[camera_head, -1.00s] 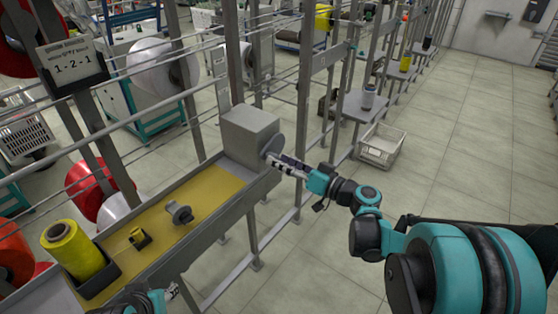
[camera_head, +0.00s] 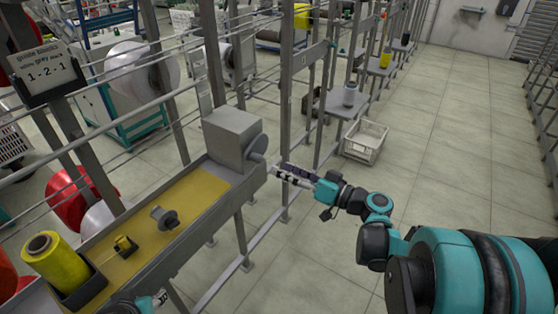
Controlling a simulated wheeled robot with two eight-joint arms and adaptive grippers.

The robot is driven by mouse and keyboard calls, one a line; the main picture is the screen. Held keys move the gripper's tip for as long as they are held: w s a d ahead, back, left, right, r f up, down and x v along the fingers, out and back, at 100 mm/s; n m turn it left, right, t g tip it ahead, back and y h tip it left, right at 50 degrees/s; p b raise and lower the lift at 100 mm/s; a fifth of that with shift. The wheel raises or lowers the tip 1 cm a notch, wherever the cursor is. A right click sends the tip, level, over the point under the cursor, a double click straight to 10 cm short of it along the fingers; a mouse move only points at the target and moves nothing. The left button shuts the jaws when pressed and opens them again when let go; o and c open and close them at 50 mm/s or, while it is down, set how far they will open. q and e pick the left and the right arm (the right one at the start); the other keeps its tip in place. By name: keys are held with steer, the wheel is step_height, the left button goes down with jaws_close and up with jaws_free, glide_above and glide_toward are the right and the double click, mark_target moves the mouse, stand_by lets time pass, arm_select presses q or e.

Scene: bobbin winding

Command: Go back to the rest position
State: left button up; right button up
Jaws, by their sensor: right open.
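My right gripper (camera_head: 282,175) is open at the right end of the bench, just right of the round disc (camera_head: 258,147) on the grey winding box (camera_head: 232,137). A small gap shows between its fingertips and the disc, and I see nothing held in it. My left gripper (camera_head: 160,297) shows only in part at the bottom edge, in front of the bench; its jaw state is unclear. On the yellow bench top (camera_head: 185,205) lie a grey flanged part (camera_head: 164,218) and a small yellow bobbin piece (camera_head: 124,246). A large yellow spool (camera_head: 57,264) stands at the left in a dark holder.
Metal posts and rails rise behind the bench. A white crate (camera_head: 364,141) stands on the floor beyond my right gripper. Floor at the right is clear.

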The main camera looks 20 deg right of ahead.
steer(key=s+a+f+g+h, duration=0.3)
steer(key=s+a+f+g, duration=0.2)
steer(key=s+a+f, duration=0.25)
steer(key=s+d+f+m+g+h, duration=0.1)
steer(key=s+d+f+h, duration=0.1)
steer(key=s+h, duration=0.2)
steer(key=s+d+f+m+g+h, duration=0.1)
steer(key=s+d+f+h, duration=0.1)
steer(key=s+h, duration=0.2)
steer(key=s, duration=0.3)
